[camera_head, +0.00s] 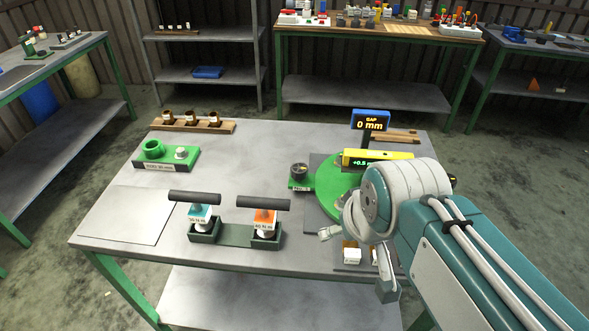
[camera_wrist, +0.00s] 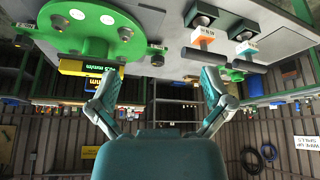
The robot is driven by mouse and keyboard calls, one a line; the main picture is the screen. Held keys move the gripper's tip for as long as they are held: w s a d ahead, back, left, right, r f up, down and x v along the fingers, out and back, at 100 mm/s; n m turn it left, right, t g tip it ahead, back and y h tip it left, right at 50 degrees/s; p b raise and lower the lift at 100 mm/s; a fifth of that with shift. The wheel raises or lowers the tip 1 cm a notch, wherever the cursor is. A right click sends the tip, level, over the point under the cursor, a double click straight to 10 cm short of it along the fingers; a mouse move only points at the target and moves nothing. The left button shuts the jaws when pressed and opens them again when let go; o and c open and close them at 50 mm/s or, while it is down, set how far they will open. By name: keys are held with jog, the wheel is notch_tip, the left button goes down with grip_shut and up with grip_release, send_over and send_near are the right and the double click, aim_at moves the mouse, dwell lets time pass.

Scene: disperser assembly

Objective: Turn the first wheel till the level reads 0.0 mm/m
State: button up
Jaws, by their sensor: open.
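The first wheel is a dark knob (camera_head: 299,170) on a green lug at the left of the round green plate (camera_head: 328,192). A label below it is too small to read. The yellow level (camera_head: 400,155) lies over the plate; its green readout (camera_head: 362,162) starts with about +0.5, the rest hidden by my arm. My gripper (camera_head: 358,263) is open and empty, in front of the plate and apart from the wheel. The wrist view is upside down; there the wheel (camera_wrist: 157,60) appears between and beyond the open fingertips (camera_wrist: 160,74).
A blue display (camera_head: 370,119) reading 0 mm stands behind the plate. A green fixture (camera_head: 165,159) stands farther left. The table's left front is clear.

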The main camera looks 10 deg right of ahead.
jog(key=w+d+r+n+g, duration=0.2)
jog(key=w+r+n, duration=0.15)
jog(key=w, duration=0.65)
jog(key=n+g, duration=0.3)
jog(key=n, duration=0.7)
send_over(299, 168)
notch_tip(299, 168, down, 12)
jog(key=r, duration=0.1)
notch_tip(299, 168, down, 11)
jog(key=shift+f, duration=0.15)
jog(key=c, duration=1.1)
